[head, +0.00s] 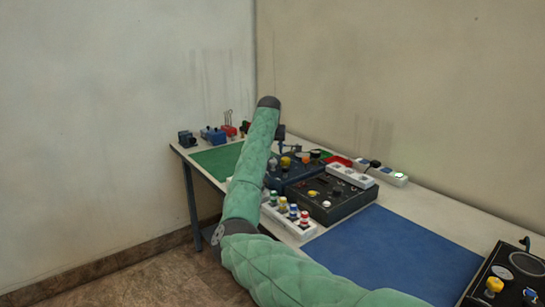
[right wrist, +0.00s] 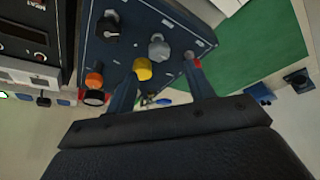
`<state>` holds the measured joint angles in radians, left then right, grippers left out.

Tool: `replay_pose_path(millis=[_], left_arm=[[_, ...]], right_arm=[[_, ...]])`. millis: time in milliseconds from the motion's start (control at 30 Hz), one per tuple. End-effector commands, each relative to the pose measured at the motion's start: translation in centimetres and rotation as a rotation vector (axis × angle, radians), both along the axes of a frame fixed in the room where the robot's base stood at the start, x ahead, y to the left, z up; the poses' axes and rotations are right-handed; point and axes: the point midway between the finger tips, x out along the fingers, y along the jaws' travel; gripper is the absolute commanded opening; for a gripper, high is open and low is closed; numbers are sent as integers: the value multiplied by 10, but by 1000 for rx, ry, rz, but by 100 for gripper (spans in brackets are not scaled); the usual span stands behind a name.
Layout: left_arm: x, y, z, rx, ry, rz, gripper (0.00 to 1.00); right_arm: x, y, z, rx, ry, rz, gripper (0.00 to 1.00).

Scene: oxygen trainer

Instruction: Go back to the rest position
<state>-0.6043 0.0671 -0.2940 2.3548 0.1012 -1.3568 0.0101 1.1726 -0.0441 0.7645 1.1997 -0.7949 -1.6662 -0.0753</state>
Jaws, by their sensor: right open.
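My right arm, in a green padded sleeve, reaches from the bottom of the head view up over the table. My right gripper (head: 281,146) is small and partly hidden by the arm in that view. In the right wrist view my right gripper (right wrist: 162,74) has its two fingers spread apart with nothing held between them. It is over the edge of a dark blue panel (right wrist: 178,22) with black, grey and yellow knobs. The yellow knob (right wrist: 143,69) appears between the fingers; I cannot tell whether they touch the panel. My left gripper is out of view.
The table holds a dark control box (head: 335,205), a blue mat (head: 395,255), a green mat (head: 214,160), a white strip with coloured knobs (head: 290,222) and a gauge panel (head: 515,275) at right. Walls stand behind. The blue mat is clear.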

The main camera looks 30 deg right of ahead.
Motion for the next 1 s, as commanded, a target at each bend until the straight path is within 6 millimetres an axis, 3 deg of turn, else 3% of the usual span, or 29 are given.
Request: replay_pose_path(millis=[200,900,1000], left_arm=[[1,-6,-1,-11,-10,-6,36],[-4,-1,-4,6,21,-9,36],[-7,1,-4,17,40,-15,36]], right_arm=[[-4,3,11,0,0,-1,53],[1,6,13,19,-32,-4,53],[0,4,27,40,-95,-8,53]])
